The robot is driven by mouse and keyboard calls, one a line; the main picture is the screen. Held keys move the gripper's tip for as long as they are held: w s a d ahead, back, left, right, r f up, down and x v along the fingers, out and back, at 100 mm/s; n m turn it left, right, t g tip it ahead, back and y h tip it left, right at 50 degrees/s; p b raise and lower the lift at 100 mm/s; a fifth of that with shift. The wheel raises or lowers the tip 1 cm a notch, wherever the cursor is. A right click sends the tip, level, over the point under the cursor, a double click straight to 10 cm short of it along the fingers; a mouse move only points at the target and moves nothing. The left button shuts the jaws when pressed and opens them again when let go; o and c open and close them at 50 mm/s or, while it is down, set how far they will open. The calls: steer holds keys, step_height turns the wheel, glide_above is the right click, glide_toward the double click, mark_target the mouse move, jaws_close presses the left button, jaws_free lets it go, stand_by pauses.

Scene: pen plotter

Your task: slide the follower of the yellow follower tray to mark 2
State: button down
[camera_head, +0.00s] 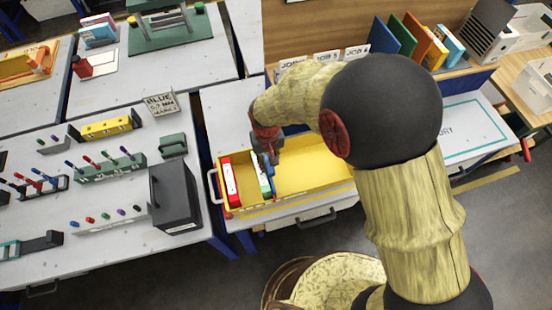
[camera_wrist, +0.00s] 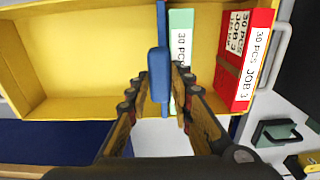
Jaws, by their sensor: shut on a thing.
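The yellow follower tray (camera_head: 315,176) lies on a bench in the head view, and its yellow floor (camera_wrist: 80,60) fills the upper left of the wrist view. The blue follower (camera_head: 265,165) stands upright across it, toward the tray's left end. In the wrist view, my gripper (camera_wrist: 158,80) is shut on the blue tab (camera_wrist: 158,66) of the follower; in the head view my gripper (camera_head: 268,150) reaches down over it. A pale green box (camera_wrist: 181,45) marked 30 PCS stands beside the follower. Mark 2 cannot be made out.
A red box labelled JOB 3 (camera_wrist: 245,60) stands at the tray's end, with a gap between it and the green box. It also shows in the head view (camera_head: 231,182). The tray floor on the follower's other side is empty. A black case (camera_head: 175,195) stands left of the tray.

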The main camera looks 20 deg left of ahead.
steer(key=s+a, duration=0.3)
steer(key=a, duration=0.3)
steer(key=shift+s, duration=0.35)
steer(key=c, duration=1.6)
jaws_free()
steer(key=shift+o, duration=0.2)
step_height(320, 180, up, 12)
